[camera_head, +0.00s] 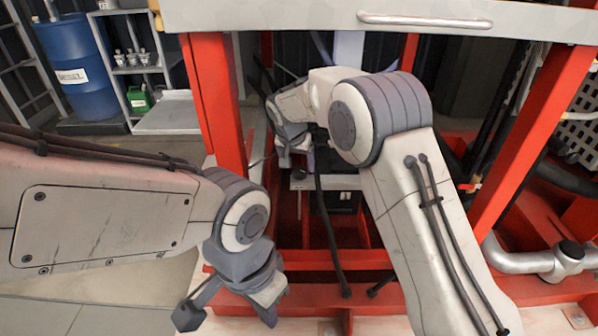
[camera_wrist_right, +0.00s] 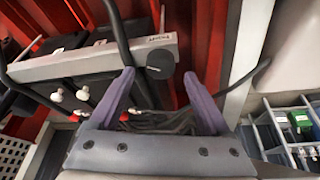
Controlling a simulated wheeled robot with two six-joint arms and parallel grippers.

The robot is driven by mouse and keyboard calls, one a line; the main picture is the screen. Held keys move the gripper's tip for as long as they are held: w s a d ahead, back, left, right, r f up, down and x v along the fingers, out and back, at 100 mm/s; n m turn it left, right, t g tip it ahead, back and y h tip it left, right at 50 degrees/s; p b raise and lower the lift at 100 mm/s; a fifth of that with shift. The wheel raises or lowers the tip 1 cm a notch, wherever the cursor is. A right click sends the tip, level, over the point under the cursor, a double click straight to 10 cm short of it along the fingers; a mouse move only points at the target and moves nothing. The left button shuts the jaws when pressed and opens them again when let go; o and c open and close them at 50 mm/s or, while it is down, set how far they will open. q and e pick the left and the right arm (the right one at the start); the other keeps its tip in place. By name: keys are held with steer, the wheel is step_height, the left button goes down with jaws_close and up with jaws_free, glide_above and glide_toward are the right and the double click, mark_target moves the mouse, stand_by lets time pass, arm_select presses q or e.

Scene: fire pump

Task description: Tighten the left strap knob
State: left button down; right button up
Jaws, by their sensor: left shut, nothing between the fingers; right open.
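In the right wrist view a round black knob (camera_wrist_right: 160,63) sits near the right end of a pale strap bar (camera_wrist_right: 95,58), beside a small label. My right gripper (camera_wrist_right: 162,80) is open. Its two purple fingers appear on either side of the knob; I cannot tell whether they touch it. In the head view the strap bar (camera_head: 335,182) shows deep inside the red frame, with my right gripper (camera_head: 287,157) at its left end, partly hidden by my right arm. My left gripper (camera_head: 268,312) is shut and empty in front of the frame, low in the picture.
Red posts (camera_head: 213,105) flank the opening under a grey panel with a handle (camera_head: 425,20). A black box (camera_head: 335,201) sits by the bar. Black cables (camera_head: 325,230) run nearby. A silver pipe (camera_head: 525,260) is at right; a blue drum (camera_head: 75,65) and shelf stand back left.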

mark_target(299, 173)
steer(key=shift+x, duration=1.35)
jaws_close()
